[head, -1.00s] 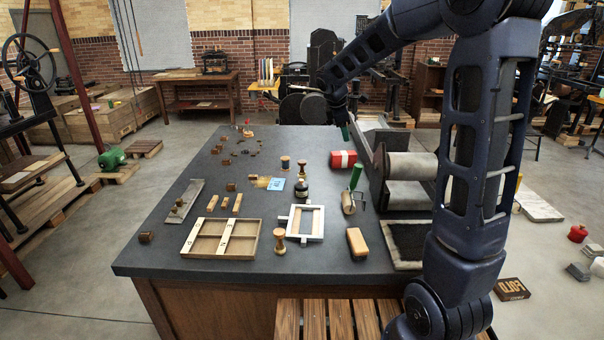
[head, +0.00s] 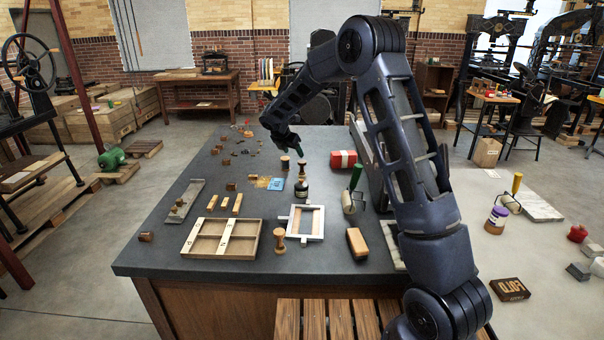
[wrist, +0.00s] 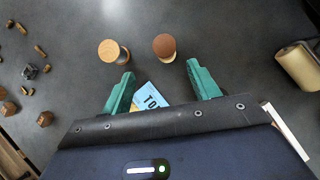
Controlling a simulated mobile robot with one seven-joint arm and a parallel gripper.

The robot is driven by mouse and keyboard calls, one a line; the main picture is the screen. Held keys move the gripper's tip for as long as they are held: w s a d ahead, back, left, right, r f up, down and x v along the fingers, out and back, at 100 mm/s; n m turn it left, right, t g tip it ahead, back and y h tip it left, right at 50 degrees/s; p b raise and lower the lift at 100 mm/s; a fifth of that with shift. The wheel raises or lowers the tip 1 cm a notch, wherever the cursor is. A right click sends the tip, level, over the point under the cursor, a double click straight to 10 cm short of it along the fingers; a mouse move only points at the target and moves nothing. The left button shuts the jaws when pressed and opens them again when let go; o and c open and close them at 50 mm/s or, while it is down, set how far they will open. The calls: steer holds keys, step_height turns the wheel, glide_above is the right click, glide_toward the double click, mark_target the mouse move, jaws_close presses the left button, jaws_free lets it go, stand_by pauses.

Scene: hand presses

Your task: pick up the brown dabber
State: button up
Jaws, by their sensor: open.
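The brown dabber (head: 302,168) stands upright on the dark table in the head view, just behind a black bottle. In the wrist view the dabber (wrist: 164,45) shows its round brown top, ahead of the gap between the fingers. A spool-like piece with a tan top and dark middle (wrist: 110,50) stands close to its left; it also shows in the head view (head: 285,162). My gripper (wrist: 160,70) is open and empty, its green fingers apart. In the head view my gripper (head: 297,150) hangs above the table near both pieces, apart from them.
The black bottle (head: 301,189) and a blue card (head: 277,184) lie close by; the card is partly under my gripper in the wrist view. A green-handled roller (head: 349,202) and red block (head: 343,159) are to the right. Small pieces (wrist: 30,72) are scattered leftward.

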mark_target(301, 162)
steer(key=x, duration=0.4)
steer(key=shift+w+d+f, duration=0.1)
steer(key=shift+d+f, duration=0.05)
steer(key=x, duration=0.2)
steer(key=d+x, duration=0.1)
steer(key=x, duration=0.2)
steer(key=shift+a, duration=0.1)
steer(key=shift+w+f, duration=0.1)
steer(key=shift+f, duration=0.1)
steer(key=c, duration=1.1)
